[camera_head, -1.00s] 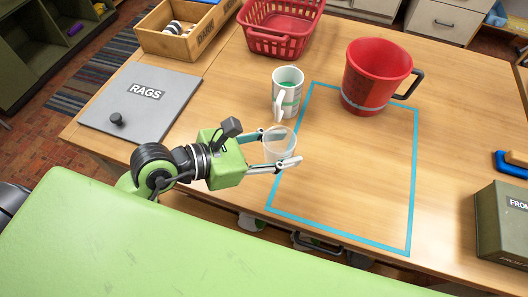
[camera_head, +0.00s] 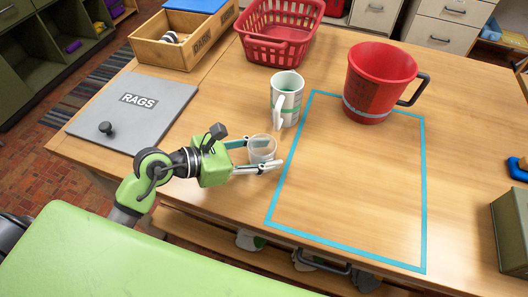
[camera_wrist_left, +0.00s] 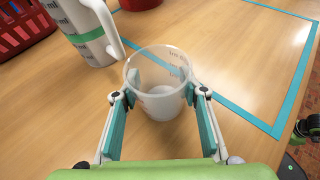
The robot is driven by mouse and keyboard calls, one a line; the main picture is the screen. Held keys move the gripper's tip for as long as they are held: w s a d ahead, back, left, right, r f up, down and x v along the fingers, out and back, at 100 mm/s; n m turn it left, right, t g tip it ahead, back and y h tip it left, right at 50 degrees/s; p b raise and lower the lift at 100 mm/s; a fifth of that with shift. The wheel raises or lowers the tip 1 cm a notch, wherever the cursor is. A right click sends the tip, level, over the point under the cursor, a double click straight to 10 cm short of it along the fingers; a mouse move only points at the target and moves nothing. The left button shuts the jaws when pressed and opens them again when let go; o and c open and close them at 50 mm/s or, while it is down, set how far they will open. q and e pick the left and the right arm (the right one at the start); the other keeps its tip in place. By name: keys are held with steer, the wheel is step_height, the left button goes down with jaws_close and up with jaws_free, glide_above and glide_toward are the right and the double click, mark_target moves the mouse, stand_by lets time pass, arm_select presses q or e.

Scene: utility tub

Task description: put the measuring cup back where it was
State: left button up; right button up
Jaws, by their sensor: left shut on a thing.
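A small clear measuring cup (camera_head: 262,149) with faint printed marks is between the fingers of my left gripper (camera_head: 258,155). In the left wrist view the cup (camera_wrist_left: 160,98) is upright, with the two fingers (camera_wrist_left: 160,95) shut on its sides. It appears just left of the blue tape outline (camera_head: 279,185), near the front of the table. I cannot tell whether its base touches the wood. A larger white jug (camera_head: 288,98) with a green band and a handle stands just behind it.
A big red jug (camera_head: 378,75) stands at the back of the outline, whose inside is otherwise bare. A red basket (camera_head: 280,35) and a wooden box (camera_head: 165,52) are at the back. A grey RAGS panel (camera_head: 150,105) lies at left.

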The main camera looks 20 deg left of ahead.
arm_select(q)
steer(key=shift+f, duration=0.1)
steer(key=shift+f, duration=0.15)
steer(key=o, duration=1.2)
steer(key=shift+c, duration=0.2)
steer(key=shift+r, duration=0.2)
steer(key=shift+s+a, duration=0.2)
steer(key=b+v, duration=0.2)
steer(key=v, duration=0.8)
steer(key=shift+s+a, duration=0.1)
steer(key=shift+s+a+r, duration=0.35)
steer(key=shift+r, duration=0.05)
